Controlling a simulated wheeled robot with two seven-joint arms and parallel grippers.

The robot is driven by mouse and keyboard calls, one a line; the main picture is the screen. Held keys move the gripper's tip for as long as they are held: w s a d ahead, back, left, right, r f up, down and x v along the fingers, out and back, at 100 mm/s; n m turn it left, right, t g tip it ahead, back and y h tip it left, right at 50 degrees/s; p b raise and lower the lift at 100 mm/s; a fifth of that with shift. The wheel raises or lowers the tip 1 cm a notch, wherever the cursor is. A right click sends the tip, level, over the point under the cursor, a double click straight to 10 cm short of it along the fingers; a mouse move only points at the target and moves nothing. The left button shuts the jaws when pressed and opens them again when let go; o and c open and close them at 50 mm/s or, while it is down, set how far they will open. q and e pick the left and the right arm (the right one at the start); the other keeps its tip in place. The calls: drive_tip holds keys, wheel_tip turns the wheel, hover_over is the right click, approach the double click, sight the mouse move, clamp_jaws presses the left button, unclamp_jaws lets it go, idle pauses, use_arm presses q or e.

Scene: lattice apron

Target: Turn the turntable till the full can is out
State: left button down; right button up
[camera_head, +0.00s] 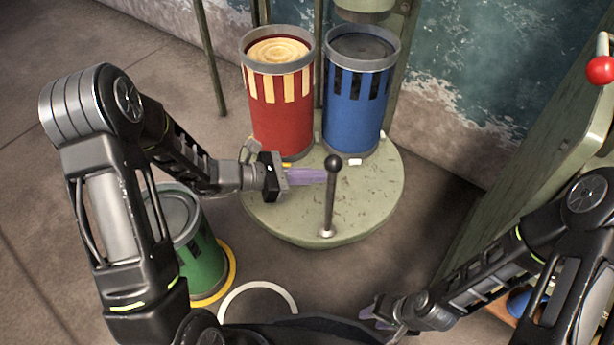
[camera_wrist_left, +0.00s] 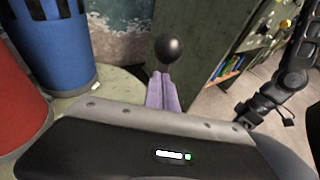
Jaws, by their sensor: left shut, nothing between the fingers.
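The turntable (camera_head: 372,205) is a round grey-green plate with an upright black-knobbed handle (camera_head: 332,195) near its front edge. A red can with yellow stripes (camera_head: 281,120), filled to the top with something cream-coloured, stands on its back left. A blue can (camera_head: 353,112) with a dark, lower inside stands beside it. My left gripper (camera_head: 325,175) is shut and empty, its purple fingers at the left side of the handle; whether they touch it I cannot tell. In the left wrist view the knob (camera_wrist_left: 172,49) shows just beyond the fingertips. My right gripper (camera_head: 372,312) is low at the front, partly hidden.
A green can (camera_head: 198,255) stands on a yellow floor ring at the left, partly behind my left arm. A white ring (camera_head: 258,288) lies on the floor at front. A green panel with a red-knobbed lever (camera_head: 600,70) stands at right. Posts rise behind the turntable.

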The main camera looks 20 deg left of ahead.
use_arm(q)
drive_tip(key=shift+w+d, duration=0.15)
drive_tip(key=shift+d, duration=0.5)
drive_tip(key=shift+w+d, duration=0.15)
drive_tip(key=shift+d, duration=0.55)
use_arm(e)
drive_tip(key=shift+f, duration=0.15)
use_arm(q)
drive_tip(key=shift+s+d, duration=0.1)
use_arm(e)
drive_tip(key=shift+a, duration=0.1)
